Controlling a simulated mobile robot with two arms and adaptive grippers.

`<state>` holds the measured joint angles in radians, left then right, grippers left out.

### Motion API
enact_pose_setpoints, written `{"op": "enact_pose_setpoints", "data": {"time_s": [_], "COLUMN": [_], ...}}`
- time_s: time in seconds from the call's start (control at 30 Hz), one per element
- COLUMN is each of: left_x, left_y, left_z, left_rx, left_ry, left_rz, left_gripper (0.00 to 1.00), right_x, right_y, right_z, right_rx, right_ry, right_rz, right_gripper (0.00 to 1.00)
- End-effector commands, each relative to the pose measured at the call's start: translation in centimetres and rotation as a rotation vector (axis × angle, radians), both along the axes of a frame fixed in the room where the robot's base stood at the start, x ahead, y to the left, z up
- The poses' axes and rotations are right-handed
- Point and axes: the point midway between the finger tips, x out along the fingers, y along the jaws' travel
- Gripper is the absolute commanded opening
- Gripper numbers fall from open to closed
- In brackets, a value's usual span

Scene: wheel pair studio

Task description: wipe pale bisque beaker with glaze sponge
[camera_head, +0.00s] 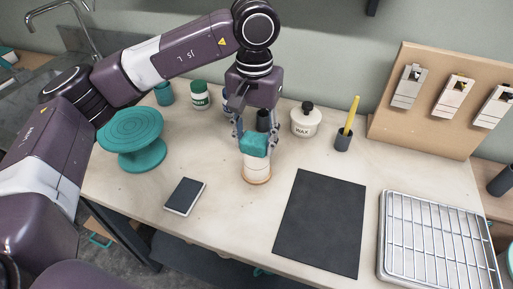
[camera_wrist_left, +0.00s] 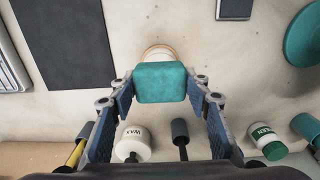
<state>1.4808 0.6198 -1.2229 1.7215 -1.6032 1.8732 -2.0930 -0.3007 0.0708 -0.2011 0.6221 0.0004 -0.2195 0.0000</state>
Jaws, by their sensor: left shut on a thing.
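The pale bisque beaker (camera_head: 257,171) stands upright on the table in the head view, cream with a tan band at its foot. The teal glaze sponge (camera_head: 254,144) is at its upper part and hides the rim. My left gripper (camera_head: 256,137) points down and is shut on the sponge. In the left wrist view the sponge (camera_wrist_left: 161,83) sits between the fingertips of my left gripper (camera_wrist_left: 160,88), and part of the beaker (camera_wrist_left: 159,52) shows behind it. I cannot tell whether sponge and beaker touch. My right gripper is not in view.
A teal banding wheel (camera_head: 132,130) and a dark notebook (camera_head: 185,196) are on the left. A green-lidded jar (camera_head: 200,96), a wax pot (camera_head: 305,121) and a dark cup with a yellow tool (camera_head: 343,139) stand behind. A black mat (camera_head: 321,222) and wire rack (camera_head: 436,240) are right.

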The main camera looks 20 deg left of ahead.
Motion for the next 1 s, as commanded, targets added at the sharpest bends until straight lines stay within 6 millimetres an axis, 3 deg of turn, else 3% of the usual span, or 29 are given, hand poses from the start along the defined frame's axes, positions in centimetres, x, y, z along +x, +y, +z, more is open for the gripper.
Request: {"op": "enact_pose_setpoints", "data": {"time_s": [0.43, 0.8, 1.0], "left_x": [-0.7, 2.7, 3.3], "left_y": [0.0, -0.1, 0.0], "left_z": [-0.1, -0.4, -0.5], "left_rx": [0.0, 0.0, 0.001], "left_ry": [0.0, 0.001, 0.0], "left_rz": [0.001, 0.003, 0.002], "left_gripper": [0.17, 0.17, 0.17], "right_x": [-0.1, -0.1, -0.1], "right_y": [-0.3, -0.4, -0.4], "right_z": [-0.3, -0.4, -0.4], "right_rx": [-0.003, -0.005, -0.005], "right_ry": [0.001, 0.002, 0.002], "right_rz": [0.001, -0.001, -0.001], "right_gripper": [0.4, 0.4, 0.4]}}
